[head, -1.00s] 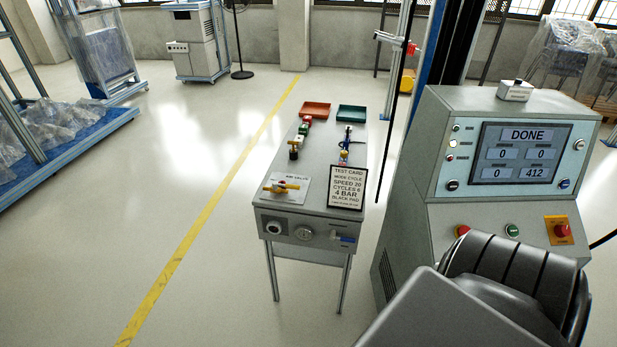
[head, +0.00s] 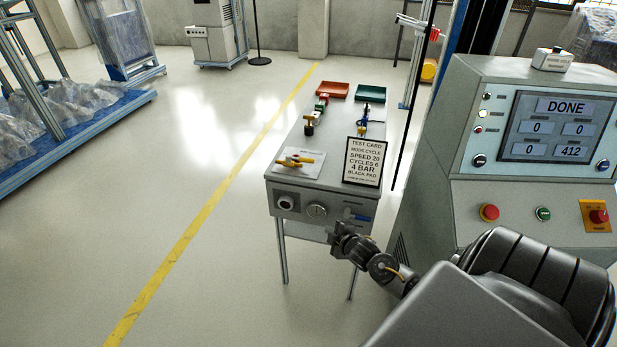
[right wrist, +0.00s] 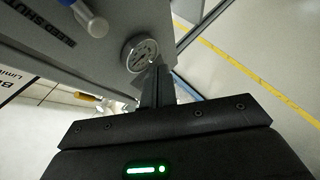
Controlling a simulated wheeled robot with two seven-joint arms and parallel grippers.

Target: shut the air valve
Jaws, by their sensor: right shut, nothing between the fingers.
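The air valve with its yellow handle (head: 300,159) sits on a white plate on top of the grey bench (head: 330,183), near its front left corner. The handle lies roughly left to right across the plate. A yellow-orange piece, probably this handle, shows at the left in the right wrist view (right wrist: 85,97). My right gripper (head: 336,232) is shut and empty, in front of the bench's front panel and below its blue lever (head: 356,215). Its dark fingers (right wrist: 157,85) point toward the panel beside the gauge (right wrist: 140,52). My left gripper is not in view.
A test card (head: 363,161) stands upright at the bench's front right edge. Red (head: 332,90) and green (head: 370,93) trays lie at the back. The control console (head: 530,150) stands close on the right. The floor left of the bench is clear.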

